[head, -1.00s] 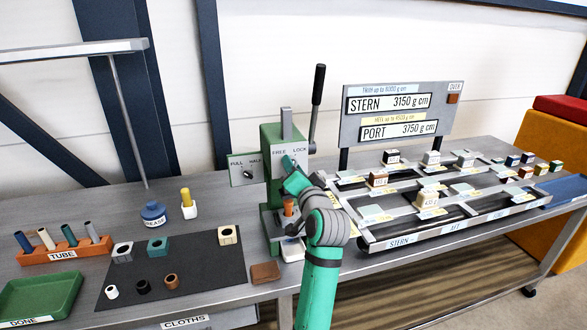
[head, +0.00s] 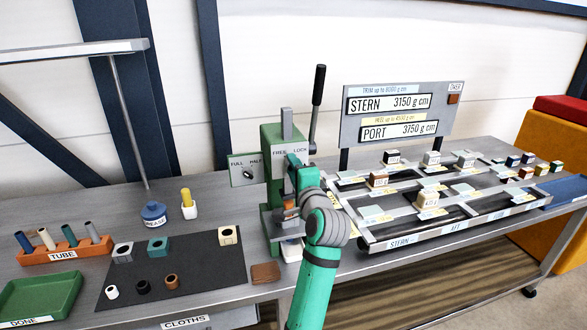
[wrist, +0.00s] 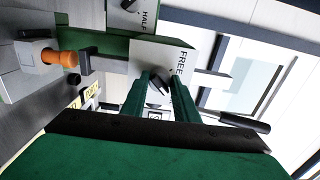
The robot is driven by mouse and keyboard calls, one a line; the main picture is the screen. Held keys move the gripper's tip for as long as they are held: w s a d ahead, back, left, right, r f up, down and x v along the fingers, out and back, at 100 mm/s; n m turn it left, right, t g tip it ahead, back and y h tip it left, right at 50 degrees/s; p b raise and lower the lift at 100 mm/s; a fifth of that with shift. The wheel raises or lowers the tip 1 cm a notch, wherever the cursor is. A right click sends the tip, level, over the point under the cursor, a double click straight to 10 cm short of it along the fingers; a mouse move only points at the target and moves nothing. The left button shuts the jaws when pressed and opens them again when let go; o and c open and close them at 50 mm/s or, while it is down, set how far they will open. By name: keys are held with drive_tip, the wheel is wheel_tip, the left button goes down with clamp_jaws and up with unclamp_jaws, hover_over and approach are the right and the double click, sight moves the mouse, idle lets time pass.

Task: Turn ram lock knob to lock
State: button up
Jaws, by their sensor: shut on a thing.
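The green press (head: 270,140) stands at the middle of the bench, with a grey plate (head: 282,152) marked FREE and LOCK near its top. My gripper (head: 296,160) is at the right part of this plate and hides the ram lock knob in the head view. In the wrist view my gripper (wrist: 158,92) has its two green fingers on either side of the dark ram lock knob (wrist: 156,90), shut on it. The FREE label shows beside it on the plate (wrist: 160,58); LOCK is not readable there. I cannot tell exactly which label the knob points to.
A long dark-handled lever (head: 317,100) rises just right of my gripper. A FULL/HALF plate (head: 246,170) sits left of the press. An orange piece (wrist: 68,58) sits lower in the press. The float rig (head: 430,205) with several blocks stands to the right.

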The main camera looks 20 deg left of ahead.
drive_tip(key=shift+f, duration=0.1)
idle(0.4)
drive_tip(key=o, duration=1.1)
drive_tip(key=shift+c, duration=0.2)
drive_tip(key=shift+s+d, duration=0.1)
drive_tip(key=v, duration=1)
drive_tip(key=shift+s+d, duration=0.25)
